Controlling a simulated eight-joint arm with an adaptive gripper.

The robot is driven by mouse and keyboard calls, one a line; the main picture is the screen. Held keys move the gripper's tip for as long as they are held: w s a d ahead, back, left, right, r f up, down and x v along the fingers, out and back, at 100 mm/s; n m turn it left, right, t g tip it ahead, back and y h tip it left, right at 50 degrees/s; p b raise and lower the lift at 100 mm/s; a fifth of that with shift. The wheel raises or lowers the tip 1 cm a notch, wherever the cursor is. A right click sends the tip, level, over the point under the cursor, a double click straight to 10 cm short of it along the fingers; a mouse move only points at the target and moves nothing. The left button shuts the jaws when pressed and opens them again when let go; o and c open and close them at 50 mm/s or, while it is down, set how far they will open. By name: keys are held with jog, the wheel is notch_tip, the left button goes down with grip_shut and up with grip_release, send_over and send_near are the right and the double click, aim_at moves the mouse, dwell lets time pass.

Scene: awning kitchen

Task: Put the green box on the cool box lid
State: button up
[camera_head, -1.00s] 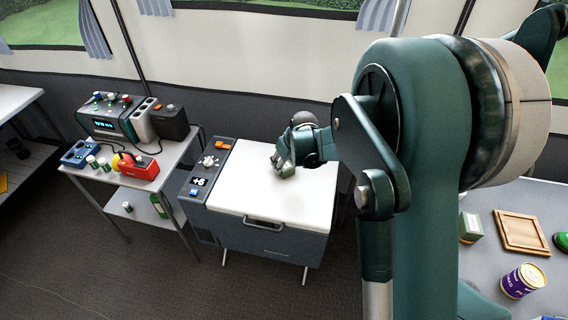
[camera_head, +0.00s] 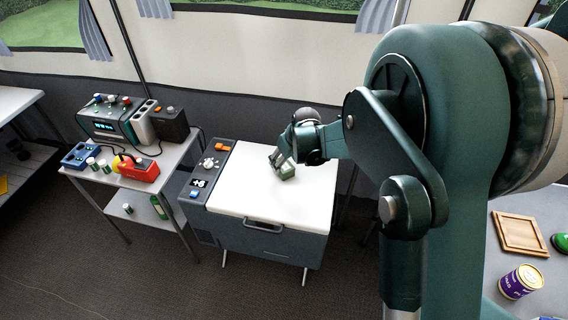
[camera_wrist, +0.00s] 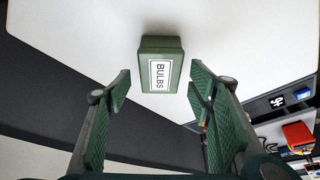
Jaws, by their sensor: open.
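The green box (camera_wrist: 146,74), with a white label reading BULBS, rests on the white cool box lid (camera_wrist: 80,40). In the head view, the box (camera_head: 288,172) sits on the lid (camera_head: 260,205) toward its back right part. My gripper (camera_wrist: 160,82) is open, with one finger on either side of the box's near end. Gaps show between the fingers and the box. In the head view my gripper (camera_head: 281,161) is just behind the box and close above the lid.
The cool box's control strip (camera_head: 205,175) lies left of the lid. A side table (camera_head: 160,172) with a red item (camera_head: 140,172) and devices stands further left. At right, a table holds a wooden tray (camera_head: 520,235) and a purple can (camera_head: 521,282). Most of the lid is clear.

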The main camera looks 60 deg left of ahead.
jog(key=p+v, duration=0.1)
jog(key=v, duration=0.7)
jog(key=shift+d+r+p, duration=0.15)
jog(key=shift+r+p, duration=0.15)
jog(key=shift+r, duration=0.1)
dwell(0.7)
